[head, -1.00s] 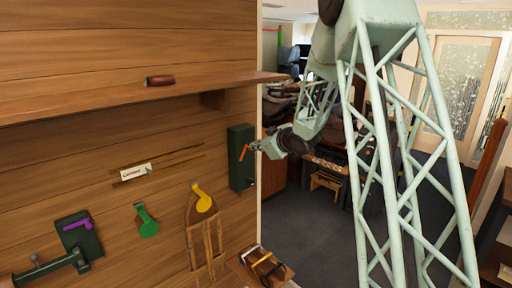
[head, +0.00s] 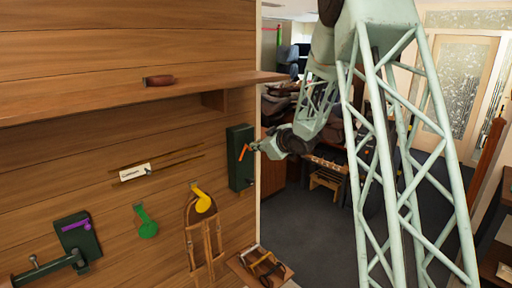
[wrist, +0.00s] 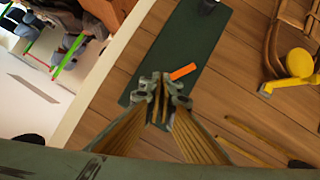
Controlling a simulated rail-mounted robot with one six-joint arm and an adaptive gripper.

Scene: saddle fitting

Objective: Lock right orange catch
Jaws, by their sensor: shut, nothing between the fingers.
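The orange catch (head: 243,152) is a short bar on a dark green plate (head: 236,175) at the right edge of the wooden wall. In the head view it slants, with its upper end to the right. My gripper (head: 257,146) is just right of the catch, in front of the plate. In the wrist view the fingers of my gripper (wrist: 160,82) are closed together over the plate (wrist: 182,35). The orange catch (wrist: 183,71) lies just right of the fingertips there. I cannot tell whether they touch it.
A yellow catch (head: 202,199), a green catch (head: 147,226) and a purple catch (head: 76,226) are on the wall to the left. A labelled strip (head: 135,172) is at mid-height. A shelf (head: 120,97) juts out above. A small wooden ledge (head: 240,270) is below.

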